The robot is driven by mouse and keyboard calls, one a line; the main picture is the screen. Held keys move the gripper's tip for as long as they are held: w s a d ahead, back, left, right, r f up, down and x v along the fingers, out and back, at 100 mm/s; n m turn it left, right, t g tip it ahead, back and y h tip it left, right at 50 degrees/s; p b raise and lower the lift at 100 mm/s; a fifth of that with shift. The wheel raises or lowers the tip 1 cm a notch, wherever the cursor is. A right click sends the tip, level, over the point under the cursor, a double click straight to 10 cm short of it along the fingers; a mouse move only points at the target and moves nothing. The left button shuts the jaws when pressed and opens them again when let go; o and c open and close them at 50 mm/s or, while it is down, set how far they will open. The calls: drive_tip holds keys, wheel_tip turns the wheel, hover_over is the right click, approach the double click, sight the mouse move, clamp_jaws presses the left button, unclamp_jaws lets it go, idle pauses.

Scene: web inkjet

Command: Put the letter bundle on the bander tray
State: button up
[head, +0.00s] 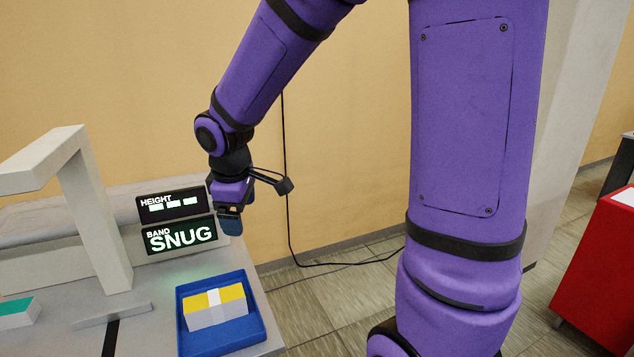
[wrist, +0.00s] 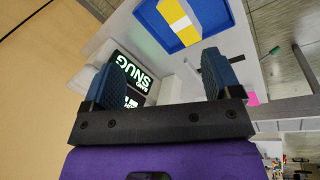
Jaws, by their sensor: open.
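A letter bundle (head: 216,308) with a yellow top, grey-white sides and a white band around its middle lies in a blue tray (head: 222,341) at the front right corner of the bench. Both also show at the top of the wrist view, the bundle (wrist: 176,14) inside the tray (wrist: 153,22). My gripper (head: 231,222) is above the bench's right edge, beyond the tray and apart from the bundle. In the wrist view its two blue fingers (wrist: 158,68) are spread with nothing between them.
Two dark displays stand behind the tray: "HEIGHT" (head: 172,205) with bars and "BAND SNUG" (head: 180,235). A grey arch (head: 95,210) rises at left. A green-topped block (head: 17,310) lies at the far left. A red cabinet (head: 598,270) stands at right.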

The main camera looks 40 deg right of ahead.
drive_tip(key=s+d+r+m+t, duration=0.1)
drive_tip(key=s+r+m, duration=0.3)
drive_tip(key=s, duration=0.6)
drive_tip(key=s+d+r+m+t+y, duration=0.1)
drive_tip(key=s+r+m, duration=0.3)
drive_tip(key=s+r, duration=0.4)
drive_tip(key=shift+s+d+m+t, duration=0.15)
drive_tip(key=shift+s+m+t, duration=0.25)
drive_tip(key=shift+s, duration=0.85)
drive_tip(key=shift+r, duration=0.1)
